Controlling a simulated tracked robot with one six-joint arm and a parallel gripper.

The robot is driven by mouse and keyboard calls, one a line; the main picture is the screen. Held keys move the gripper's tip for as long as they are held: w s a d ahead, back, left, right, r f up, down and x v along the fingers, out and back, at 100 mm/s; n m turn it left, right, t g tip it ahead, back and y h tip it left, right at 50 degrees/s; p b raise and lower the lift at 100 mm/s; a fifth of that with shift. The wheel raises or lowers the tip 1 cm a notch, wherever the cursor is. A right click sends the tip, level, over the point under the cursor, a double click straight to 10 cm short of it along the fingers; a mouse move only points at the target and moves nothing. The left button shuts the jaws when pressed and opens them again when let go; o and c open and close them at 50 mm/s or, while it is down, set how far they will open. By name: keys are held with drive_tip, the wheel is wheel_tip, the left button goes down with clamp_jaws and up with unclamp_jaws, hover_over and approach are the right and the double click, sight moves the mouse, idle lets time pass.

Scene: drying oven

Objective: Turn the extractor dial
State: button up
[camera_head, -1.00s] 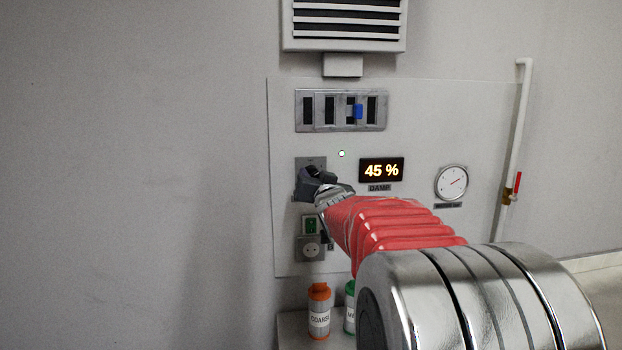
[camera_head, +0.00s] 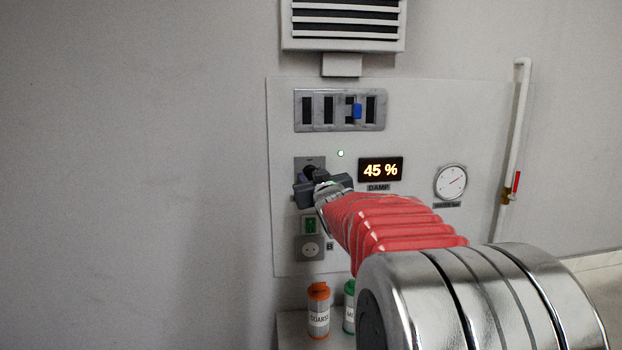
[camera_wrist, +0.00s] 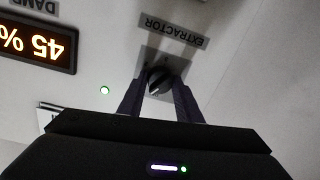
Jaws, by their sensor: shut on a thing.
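The extractor dial (camera_wrist: 160,80) is a round black knob on a grey square plate, with the label EXTRACTOR beside it in the wrist view. In the head view the dial (camera_head: 311,172) is partly hidden by my gripper. My gripper (camera_wrist: 158,90) has its two dark fingers on either side of the knob and is shut on it. In the head view my gripper (camera_head: 312,183) sits at the plate, at the end of my red-sleeved arm.
Right of the dial is a display (camera_head: 381,170) reading 45 %, with a lit green lamp (camera_head: 340,153). A slotted panel (camera_head: 318,111) with a blue slider is above. A green switch (camera_head: 310,225) and a socket (camera_head: 310,248) are below. A gauge (camera_head: 451,181) is further right. Orange-capped (camera_head: 318,312) and green-capped bottles stand below.

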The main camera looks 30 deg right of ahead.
drive_tip(key=shift+w+a+r+n, duration=0.1)
drive_tip(key=shift+n, duration=1.05)
drive_tip(key=shift+w+a+r+n, duration=0.1)
drive_tip(key=shift+n, duration=1)
drive_tip(key=shift+a+r+n, duration=0.1)
drive_tip(key=shift+n, duration=1.05)
drive_tip(key=shift+g, duration=0.3)
drive_tip(key=o, duration=1)
drive_tip(key=shift+d+f, duration=0.1)
drive_tip(key=shift+f, duration=0.05)
drive_tip(key=shift+o, duration=0.2)
drive_tip(key=shift+s, duration=0.1)
drive_tip(key=shift+s+a, duration=0.2)
drive_tip(key=shift+s, duration=0.4)
drive_tip(key=f+v, duration=0.1)
drive_tip(key=v, duration=1.1)
drive_tip(key=shift+a+r, duration=0.25)
drive_tip(key=shift+r, duration=0.1)
